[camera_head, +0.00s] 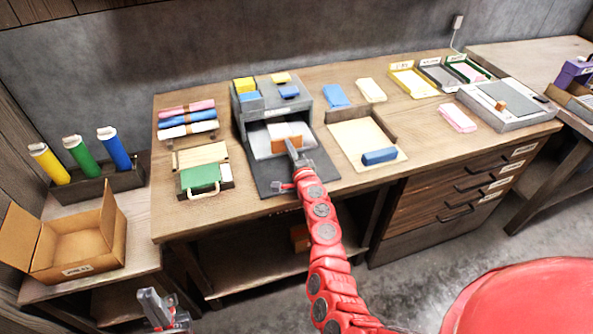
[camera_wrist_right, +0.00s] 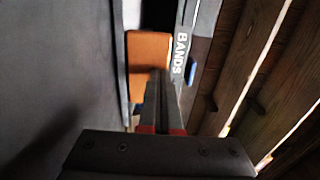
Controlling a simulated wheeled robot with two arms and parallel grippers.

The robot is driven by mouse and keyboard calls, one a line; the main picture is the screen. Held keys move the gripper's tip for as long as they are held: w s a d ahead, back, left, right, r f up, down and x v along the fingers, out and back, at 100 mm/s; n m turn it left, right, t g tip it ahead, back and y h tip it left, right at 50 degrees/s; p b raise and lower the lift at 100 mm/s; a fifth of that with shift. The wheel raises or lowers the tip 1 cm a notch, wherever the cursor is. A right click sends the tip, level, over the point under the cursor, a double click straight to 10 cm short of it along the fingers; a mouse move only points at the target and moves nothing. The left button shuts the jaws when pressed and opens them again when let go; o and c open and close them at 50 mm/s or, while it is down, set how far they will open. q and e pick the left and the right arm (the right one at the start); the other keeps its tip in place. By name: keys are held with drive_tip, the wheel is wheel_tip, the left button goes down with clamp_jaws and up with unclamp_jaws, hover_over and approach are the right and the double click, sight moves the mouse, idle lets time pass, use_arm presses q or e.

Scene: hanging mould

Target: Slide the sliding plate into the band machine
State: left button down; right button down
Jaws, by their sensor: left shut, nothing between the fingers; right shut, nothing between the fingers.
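The band machine (camera_head: 240,122) is a grey box on the table with an open front and a dark base (camera_head: 265,178) reaching forward. A pale plate, which looks like the sliding plate (camera_head: 259,143), lies in its opening with an orange block (camera_head: 280,136) at its front. My right gripper (camera_head: 291,148) is shut and empty, its tips at the orange block. In the right wrist view the closed fingers (camera_wrist_right: 161,85) point at the orange block (camera_wrist_right: 149,52); contact cannot be told. The machine's BANDS label (camera_wrist_right: 181,52) shows beside it. My left gripper (camera_head: 160,308) is low at the left, away from the table.
Yellow and blue blocks (camera_head: 245,86) sit on top of the machine. A green-fronted box (camera_head: 200,178) and rolled bands (camera_head: 188,118) stand left of it. A beige tray (camera_head: 355,139) with a blue block (camera_head: 379,156) lies right. An open carton (camera_head: 75,240) stands far left.

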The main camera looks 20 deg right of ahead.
drive_tip(key=w+b, duration=0.1)
drive_tip(key=w, duration=0.1)
drive_tip(key=w+b, duration=0.2)
drive_tip(key=w, duration=0.1)
drive_tip(key=shift+a+f, duration=0.1)
drive_tip(key=shift+f, duration=0.1)
drive_tip(key=shift+w+r, duration=0.1)
drive_tip(key=shift+w, duration=0.15)
drive_tip(key=shift+r+b, duration=0.3)
drive_tip(key=shift+r, duration=0.05)
